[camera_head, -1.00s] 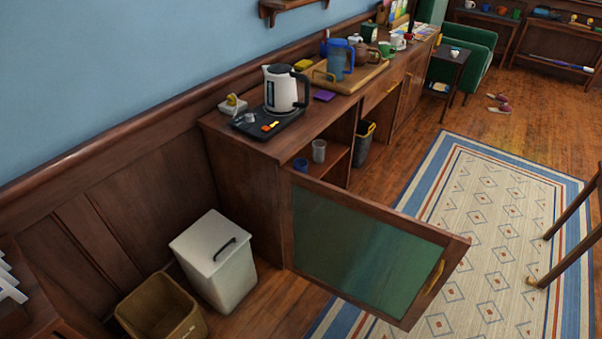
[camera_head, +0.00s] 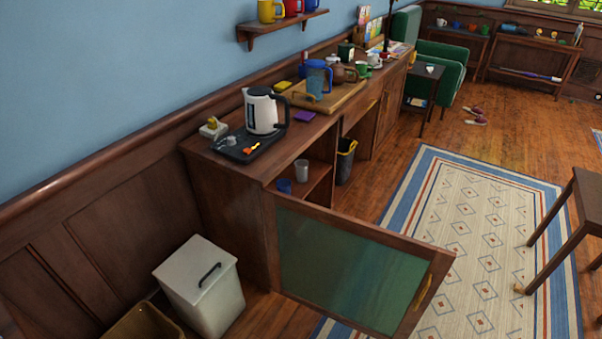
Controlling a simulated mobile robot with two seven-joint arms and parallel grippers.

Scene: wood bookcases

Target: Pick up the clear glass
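A clear, greyish glass (camera_head: 301,170) stands upright on the shelf inside the open cabinet of the wooden sideboard (camera_head: 225,190). A blue cup (camera_head: 284,186) stands just left of it, partly hidden by the top edge of the open door. The cabinet door (camera_head: 350,262), a wood frame with a greenish glass panel, is swung wide open. Neither of my grippers shows in the view.
A kettle (camera_head: 262,110) stands on a black tray on the sideboard, with a wooden tray (camera_head: 340,100) and blue pitcher behind. A white bin (camera_head: 203,283) stands left of the door. A table (camera_head: 575,215) is at right. The rug (camera_head: 460,240) is mostly clear.

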